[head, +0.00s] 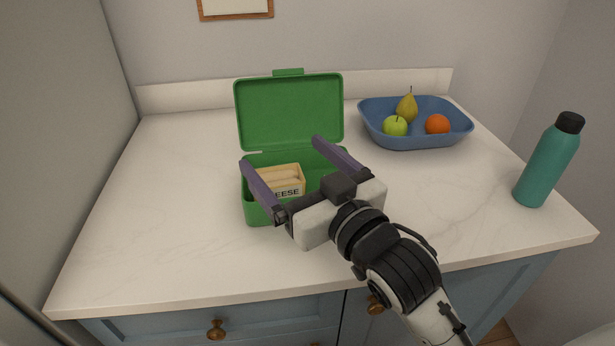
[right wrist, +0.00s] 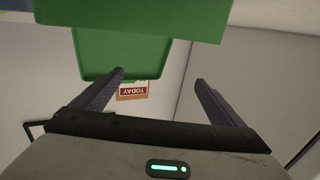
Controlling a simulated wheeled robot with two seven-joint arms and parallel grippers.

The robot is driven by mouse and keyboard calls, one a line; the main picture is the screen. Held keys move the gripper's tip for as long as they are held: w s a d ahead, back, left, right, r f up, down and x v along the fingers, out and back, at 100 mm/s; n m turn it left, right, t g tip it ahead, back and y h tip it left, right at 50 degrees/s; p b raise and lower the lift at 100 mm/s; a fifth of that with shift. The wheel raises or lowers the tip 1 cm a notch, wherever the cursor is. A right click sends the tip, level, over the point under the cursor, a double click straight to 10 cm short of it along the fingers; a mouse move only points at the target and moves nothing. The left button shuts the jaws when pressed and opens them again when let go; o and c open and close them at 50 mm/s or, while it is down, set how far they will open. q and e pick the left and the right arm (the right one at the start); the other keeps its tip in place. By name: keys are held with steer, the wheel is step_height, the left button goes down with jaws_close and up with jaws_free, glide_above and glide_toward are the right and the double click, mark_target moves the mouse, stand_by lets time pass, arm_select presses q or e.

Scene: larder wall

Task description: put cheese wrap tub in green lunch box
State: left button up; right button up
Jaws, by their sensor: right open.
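The cheese wrap tub (head: 290,183), a pale tan tub with a label partly reading "EESE", sits inside the green lunch box (head: 250,210), partly hidden by my gripper. The lunch box stands on the counter with its lid (head: 289,115) raised open at the back. My right gripper (head: 282,152) is over the box, its two purple fingers wide apart, one on each side above the tub. Nothing is between the fingertips in the right wrist view (right wrist: 159,76), where green parts of the lunch box (right wrist: 110,55) show beyond them. My left gripper is not in view.
A blue bowl (head: 415,141) holding a pear (head: 407,108), a green apple (head: 395,126) and an orange (head: 438,124) stands at the back right. A teal bottle (head: 546,168) stands near the right edge. The counter (head: 160,200) left of the box is clear.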

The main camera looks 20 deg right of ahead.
steer(key=s+p, duration=0.1)
steer(key=s, duration=0.1)
steer(key=s+p, duration=0.1)
steer(key=p, duration=0.1)
steer(key=s+p, duration=0.1)
steer(key=s, duration=0.1)
steer(key=shift+s+d+p, duration=0.35)
steer(key=shift+d+p, duration=0.05)
